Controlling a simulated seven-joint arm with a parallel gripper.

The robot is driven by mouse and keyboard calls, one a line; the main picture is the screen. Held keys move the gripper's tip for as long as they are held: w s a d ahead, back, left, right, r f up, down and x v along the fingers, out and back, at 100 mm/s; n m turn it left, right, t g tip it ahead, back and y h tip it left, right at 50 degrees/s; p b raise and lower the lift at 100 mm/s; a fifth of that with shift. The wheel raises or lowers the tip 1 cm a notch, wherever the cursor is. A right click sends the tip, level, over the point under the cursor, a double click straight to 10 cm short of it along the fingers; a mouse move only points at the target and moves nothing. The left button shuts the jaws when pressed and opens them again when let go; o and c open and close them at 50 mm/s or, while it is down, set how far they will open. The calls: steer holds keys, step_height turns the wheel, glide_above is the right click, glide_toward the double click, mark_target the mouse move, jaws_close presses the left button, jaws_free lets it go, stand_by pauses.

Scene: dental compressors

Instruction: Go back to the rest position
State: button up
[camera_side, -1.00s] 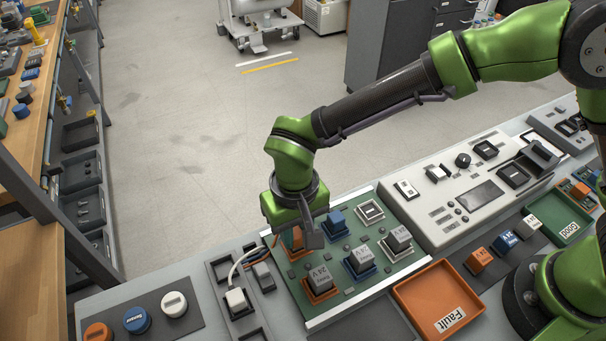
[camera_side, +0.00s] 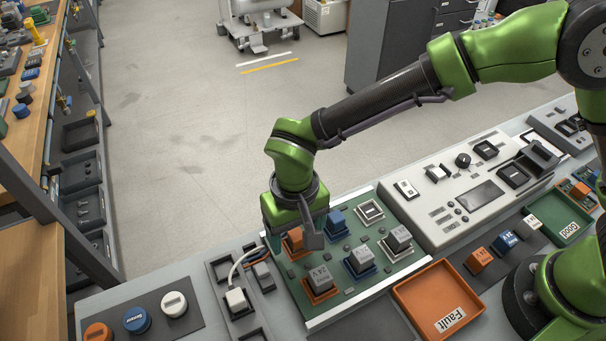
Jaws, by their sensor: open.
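My gripper (camera_side: 305,240) hangs over the back left part of the green circuit board (camera_side: 293,282). It points down, close beside an orange block (camera_side: 293,243) on the board, and its finger partly hides that block. I cannot tell whether it touches the block. A blue block (camera_side: 336,220) stands just right of the gripper. One white-rimmed socket (camera_side: 370,210) at the back is without a block.
An orange Fault tray (camera_side: 408,294) lies right of the board, and a green Good tray (camera_side: 570,228) further right. A white test panel (camera_side: 440,215) stands behind. A cable with a white plug (camera_side: 236,299) lies left. Round buttons (camera_side: 137,319) are at front left.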

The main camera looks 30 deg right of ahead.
steer(key=shift+r, duration=3.5)
